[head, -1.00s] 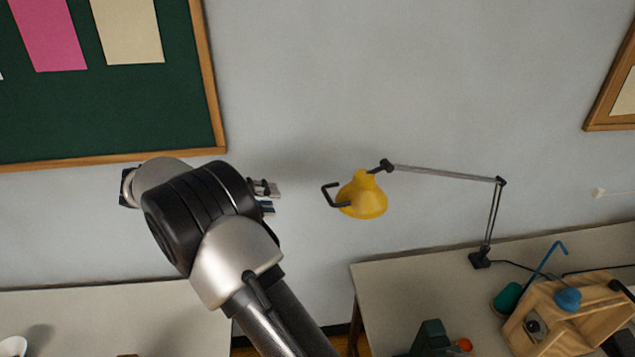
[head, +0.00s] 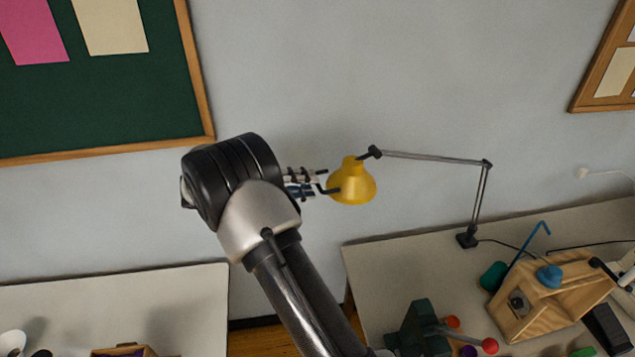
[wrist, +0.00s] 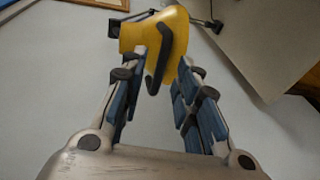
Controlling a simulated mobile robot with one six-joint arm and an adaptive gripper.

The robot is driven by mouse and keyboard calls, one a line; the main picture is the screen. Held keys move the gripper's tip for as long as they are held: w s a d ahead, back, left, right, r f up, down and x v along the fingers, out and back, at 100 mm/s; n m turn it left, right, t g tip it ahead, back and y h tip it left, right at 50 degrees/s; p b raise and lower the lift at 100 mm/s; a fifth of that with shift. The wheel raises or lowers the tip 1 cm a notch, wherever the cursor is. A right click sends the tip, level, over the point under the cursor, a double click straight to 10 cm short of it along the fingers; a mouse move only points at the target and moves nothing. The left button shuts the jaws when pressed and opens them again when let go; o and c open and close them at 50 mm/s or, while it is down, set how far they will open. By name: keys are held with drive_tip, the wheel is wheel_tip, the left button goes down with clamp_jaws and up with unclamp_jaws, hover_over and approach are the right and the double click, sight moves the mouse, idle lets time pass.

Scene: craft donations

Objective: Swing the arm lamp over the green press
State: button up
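The arm lamp has a yellow shade (head: 352,184) with a black handle on its left side. Its grey jointed arm (head: 430,157) runs right to a black base on the right table. In the wrist view, the shade (wrist: 155,32) is just beyond my fingertips, and the black handle (wrist: 158,68) lies between the spread fingers. My gripper (head: 318,184) is open at the shade's left; it also shows in the wrist view (wrist: 163,62). I see no finger closed on the handle. The green press (head: 420,328) stands on the right table, below and right of the shade, partly cut by the picture's bottom edge.
A wooden box-like device (head: 545,303) and a blue bent rod (head: 528,245) are on the right table (head: 375,268). A left table (head: 130,290) stands across a gap. A green board (head: 90,100) hangs on the wall.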

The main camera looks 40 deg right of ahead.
drive_tip(key=shift+x, duration=1.9)
drive_tip(key=shift+c, duration=0.4)
clamp_jaws()
